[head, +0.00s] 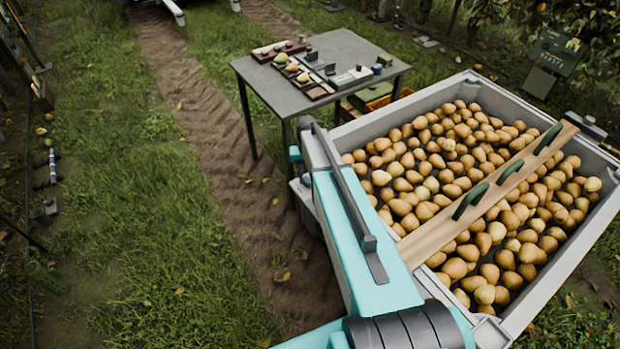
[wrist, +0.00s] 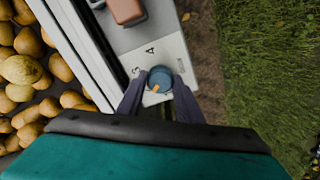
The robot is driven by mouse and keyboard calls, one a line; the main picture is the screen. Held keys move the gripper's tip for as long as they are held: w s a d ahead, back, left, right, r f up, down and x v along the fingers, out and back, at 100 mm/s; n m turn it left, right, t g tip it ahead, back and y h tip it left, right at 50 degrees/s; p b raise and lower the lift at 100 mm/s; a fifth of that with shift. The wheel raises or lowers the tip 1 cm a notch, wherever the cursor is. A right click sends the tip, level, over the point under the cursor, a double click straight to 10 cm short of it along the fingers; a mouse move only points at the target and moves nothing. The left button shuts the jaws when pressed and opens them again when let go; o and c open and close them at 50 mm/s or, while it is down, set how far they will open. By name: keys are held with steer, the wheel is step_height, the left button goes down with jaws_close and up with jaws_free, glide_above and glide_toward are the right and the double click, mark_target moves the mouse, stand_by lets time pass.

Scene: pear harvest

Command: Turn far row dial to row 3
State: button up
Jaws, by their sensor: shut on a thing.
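In the wrist view a round blue dial (wrist: 160,78) with an orange pointer mark sits on a pale panel (wrist: 172,47). The marks "3" and "4" show on the panel, to the dial's upper left and top. The orange mark lies at the dial's lower-left side, below the "3". My gripper (wrist: 158,88) is shut on the dial, with one dark finger on each side. The fingers and wrist hide the panel below the dial. In the head view my arm reaches to the crate's left side, and I cannot make out the fingers or the dial there.
A big grey crate (head: 408,117) full of pears stands at the right, with a wooden board (head: 452,229) with green handles across it. A grey table (head: 345,47) with trays and small parts stands behind.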

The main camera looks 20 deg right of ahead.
mark_target(308, 178)
steer(key=m+b, duration=0.1)
steer(key=m, duration=0.5)
steer(key=shift+w+d, duration=0.1)
steer(key=shift+w, duration=0.05)
steer(key=m+b, duration=0.1)
steer(key=m, duration=0.5)
steer(key=shift+r, duration=0.1)
steer(key=shift+m, duration=0.3)
steer(key=o, duration=1)
steer(key=shift+o, duration=0.2)
steer(key=shift+b, duration=0.3)
step_height(308, 178, up, 14)
steer(key=b, duration=0.1)
